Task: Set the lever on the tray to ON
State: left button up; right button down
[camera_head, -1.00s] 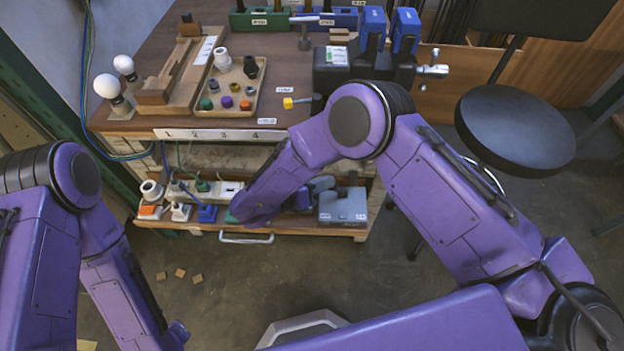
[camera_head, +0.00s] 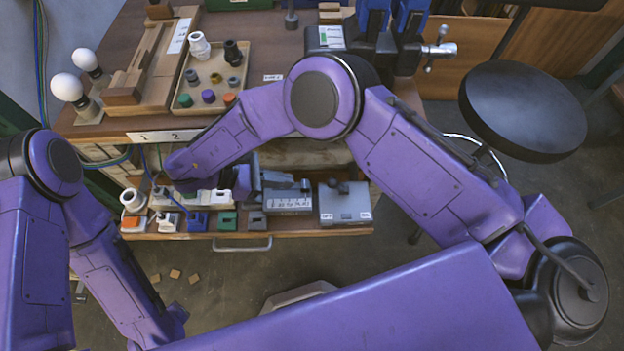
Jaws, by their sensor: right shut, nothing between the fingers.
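A pull-out tray (camera_head: 215,235) below the workbench holds a row of parts. My right gripper (camera_head: 301,186) is shut and empty, above this marked box and left of the dark lever; contact cannot be told. My left arm is at the lower left, with its gripper out of view.
Sockets and coloured blocks, including a blue one (camera_head: 197,221) and a green one (camera_head: 228,221), fill the tray's left part. A tray handle (camera_head: 241,244) sticks out in front. Bulbs (camera_head: 67,88) and a parts tray (camera_head: 188,103) stand on the workbench above. A black stool (camera_head: 525,108) is at right.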

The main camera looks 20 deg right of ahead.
pick_arm(q)
notch_tip(320, 180, up, 2)
jog(key=shift+p, duration=0.65)
pick_arm(e)
send_near(337, 187)
jog(key=d+f, duration=0.3)
jog(key=f, duration=0.1)
jog(key=shift+w+d, duration=0.15)
jog(key=shift+w, duration=0.15)
pick_arm(q)
jog(key=shift+s, duration=0.1)
pick_arm(e)
jog(key=shift+w, duration=0.1)
